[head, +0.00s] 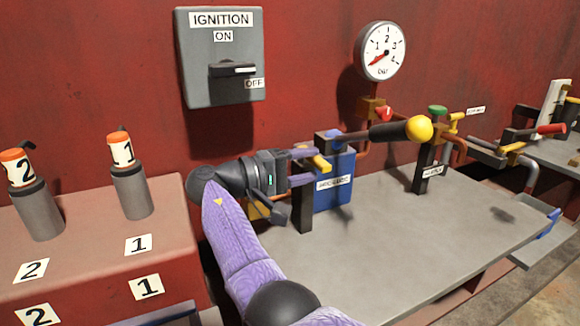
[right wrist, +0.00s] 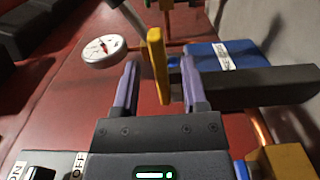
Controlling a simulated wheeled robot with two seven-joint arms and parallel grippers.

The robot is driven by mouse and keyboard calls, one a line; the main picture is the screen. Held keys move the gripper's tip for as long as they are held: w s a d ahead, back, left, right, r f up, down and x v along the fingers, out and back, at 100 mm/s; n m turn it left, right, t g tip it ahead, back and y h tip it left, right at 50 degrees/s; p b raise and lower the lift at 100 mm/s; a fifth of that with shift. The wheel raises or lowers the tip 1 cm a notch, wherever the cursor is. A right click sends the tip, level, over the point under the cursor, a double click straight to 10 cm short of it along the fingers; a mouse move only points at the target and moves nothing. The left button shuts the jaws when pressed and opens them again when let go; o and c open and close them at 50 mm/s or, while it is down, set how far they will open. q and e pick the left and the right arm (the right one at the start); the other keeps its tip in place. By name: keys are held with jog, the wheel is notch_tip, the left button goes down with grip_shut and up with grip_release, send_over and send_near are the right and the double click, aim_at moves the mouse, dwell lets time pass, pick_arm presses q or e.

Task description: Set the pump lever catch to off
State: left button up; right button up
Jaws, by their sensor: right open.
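The pump is a blue box (head: 334,195) with a white label, standing on the grey bench. Its dark lever (head: 358,135) points right and ends in a yellow ball (head: 419,129). A small yellow catch (head: 321,162) sits at the left side of the pump, below the lever. My right gripper (head: 316,166) reaches in from the left with its fingers open at the catch. In the right wrist view the yellow catch (right wrist: 158,66) stands between the two purple fingertips of my right gripper (right wrist: 159,72); contact cannot be told. My left gripper is out of view.
An ignition switch box (head: 220,60) and a round gauge (head: 381,51) are on the red wall. A post with a green top (head: 437,109) and pipes stand to the right. Two numbered canisters (head: 130,190) stand at left. The front of the grey bench (head: 420,240) is clear.

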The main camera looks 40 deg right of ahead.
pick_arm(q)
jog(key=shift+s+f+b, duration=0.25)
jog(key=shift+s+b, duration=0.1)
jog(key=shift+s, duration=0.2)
pick_arm(e)
jog(key=v, duration=0.7)
jog(key=shift+a, duration=0.2)
